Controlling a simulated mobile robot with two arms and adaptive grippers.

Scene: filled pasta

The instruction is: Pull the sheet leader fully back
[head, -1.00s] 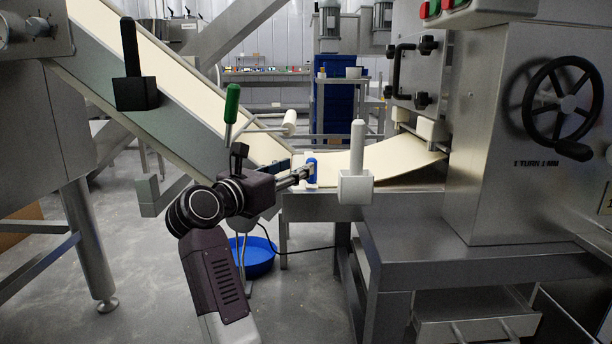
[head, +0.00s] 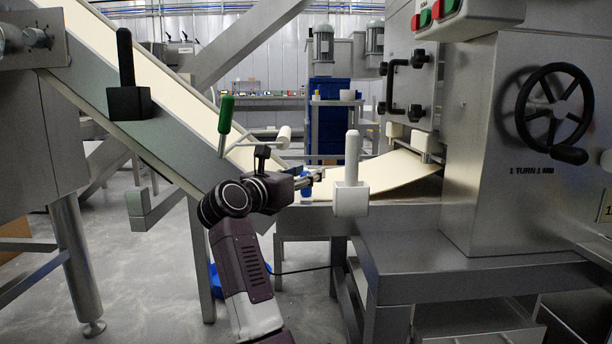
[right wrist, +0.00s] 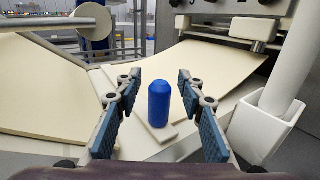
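The pale dough sheet (head: 385,175) comes out of the machine on the right and lies over the steel table; it also shows in the right wrist view (right wrist: 205,65). At its near end is a flat pale bar (right wrist: 150,133) with an upright blue handle (right wrist: 159,103), the sheet leader. The handle shows in the head view (head: 306,190) below my fingers. My right gripper (right wrist: 158,125) is open, its blue-padded fingers on either side of the handle, with visible gaps on both sides. My left gripper is not in view.
A sloping conveyor belt (head: 178,88) rises to the left, with a green-handled lever (head: 225,115) and a pale roller (head: 284,136) beside it. A white block with an upright handle (head: 351,185) stands right of my gripper. A handwheel (head: 555,110) is on the machine.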

